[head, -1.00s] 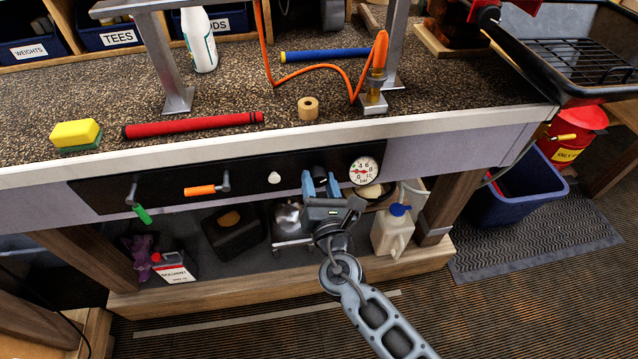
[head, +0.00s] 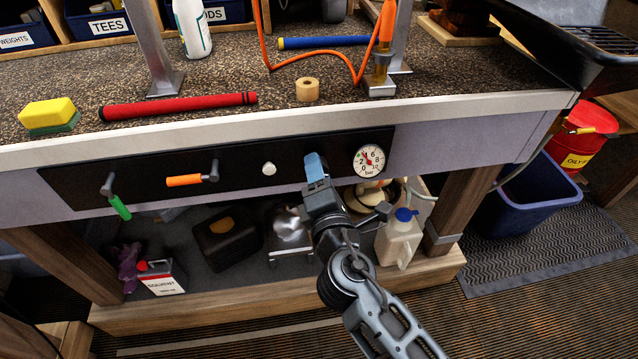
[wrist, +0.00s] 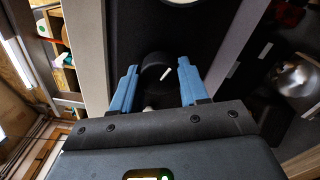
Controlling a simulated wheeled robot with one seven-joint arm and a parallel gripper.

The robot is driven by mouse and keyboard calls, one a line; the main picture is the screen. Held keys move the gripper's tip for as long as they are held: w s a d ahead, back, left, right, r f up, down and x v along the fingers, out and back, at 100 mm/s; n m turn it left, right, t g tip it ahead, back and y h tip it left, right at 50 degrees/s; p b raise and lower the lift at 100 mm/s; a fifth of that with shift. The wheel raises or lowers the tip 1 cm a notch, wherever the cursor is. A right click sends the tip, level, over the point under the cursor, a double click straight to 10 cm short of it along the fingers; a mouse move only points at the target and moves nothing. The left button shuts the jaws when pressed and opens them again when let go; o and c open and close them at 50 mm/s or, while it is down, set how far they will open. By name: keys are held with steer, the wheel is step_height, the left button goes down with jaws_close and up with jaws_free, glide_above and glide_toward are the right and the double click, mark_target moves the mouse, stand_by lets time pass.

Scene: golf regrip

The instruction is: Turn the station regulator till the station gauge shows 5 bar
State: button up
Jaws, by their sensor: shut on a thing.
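The station gauge (head: 368,160) is a white dial with a red needle on the black panel under the bench. Its needle points up and slightly left, around the 4; the exact value is too small to read. The station regulator is a black knob with a white mark (wrist: 157,72); in the head view my gripper hides it. My gripper (head: 314,165) is at the panel just left of the gauge, seen edge-on. In the wrist view its blue fingers (wrist: 160,86) stand on both sides of the knob, shut on it. The gauge's edge (wrist: 182,2) shows at the top there.
On the black panel (head: 80,180), an orange-handled valve (head: 184,180), a green-handled valve (head: 120,207) and a white button (head: 269,169) sit to the left. A jug (head: 398,238) and black container (head: 226,240) stand on the shelf below. A blue bin (head: 525,205) is right.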

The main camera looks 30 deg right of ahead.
steer(key=shift+f+m+b, duration=0.1)
steer(key=shift+m+b, duration=2.95)
steer(key=shift+m, duration=0.55)
steer(key=o, duration=1.1)
steer(key=shift+c, duration=0.2)
steer(key=shift+s, duration=0.1)
steer(key=v, duration=0.7)
steer(key=shift+s+a+b, duration=0.2)
steer(key=shift+s+b, duration=0.1)
steer(key=shift+b, duration=0.15)
